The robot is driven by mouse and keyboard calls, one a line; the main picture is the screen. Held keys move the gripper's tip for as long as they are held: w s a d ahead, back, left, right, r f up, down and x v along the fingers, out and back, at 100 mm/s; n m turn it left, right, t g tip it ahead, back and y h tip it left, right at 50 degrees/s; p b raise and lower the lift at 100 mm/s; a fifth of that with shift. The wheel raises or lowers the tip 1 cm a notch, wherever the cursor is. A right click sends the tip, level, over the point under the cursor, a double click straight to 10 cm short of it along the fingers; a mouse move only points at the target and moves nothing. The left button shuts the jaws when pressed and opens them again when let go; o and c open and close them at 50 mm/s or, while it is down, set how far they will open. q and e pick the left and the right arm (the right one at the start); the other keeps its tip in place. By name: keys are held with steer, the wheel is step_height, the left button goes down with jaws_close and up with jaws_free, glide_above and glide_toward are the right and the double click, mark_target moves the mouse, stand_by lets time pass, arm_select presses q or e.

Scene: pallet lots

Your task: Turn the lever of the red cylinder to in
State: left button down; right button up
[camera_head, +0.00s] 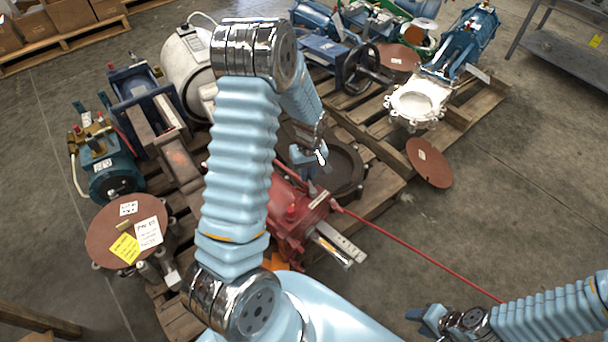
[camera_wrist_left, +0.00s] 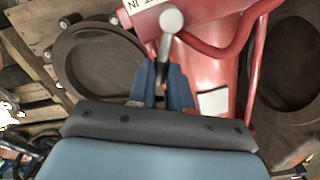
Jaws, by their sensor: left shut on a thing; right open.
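The red cylinder (camera_head: 292,218) lies on the wooden pallet in the middle of the head view, partly behind my left arm. It fills the upper middle of the left wrist view (camera_wrist_left: 214,65). Its lever (camera_wrist_left: 170,25) has a round grey knob. A white label reading "IN" (camera_wrist_left: 146,8) is beside the knob on the left. My left gripper (camera_head: 312,172) is at the cylinder's far end; in the wrist view its blue fingers (camera_wrist_left: 162,88) are shut on the lever below the knob. My right gripper (camera_head: 428,318) is open and empty at the lower right, over the floor.
A red hose (camera_head: 420,252) runs from the cylinder across the floor to the right. A brown disc with tags (camera_head: 118,226) and a teal motor (camera_head: 112,172) are at left. A white flanged valve (camera_head: 418,102) stands on the rear pallet.

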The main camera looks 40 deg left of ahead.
arm_select(q)
steer(key=shift+w+d+m, duration=0.35)
steer(key=shift+w+m, duration=0.05)
steer(key=shift+m, duration=0.6)
steer(key=c, duration=1.1)
jaws_free()
steer(key=shift+o, duration=0.2)
step_height(320, 180, up, 14)
steer(key=shift+d, duration=0.15)
steer(key=shift+w+f, duration=0.1)
steer(key=shift+f, duration=0.1)
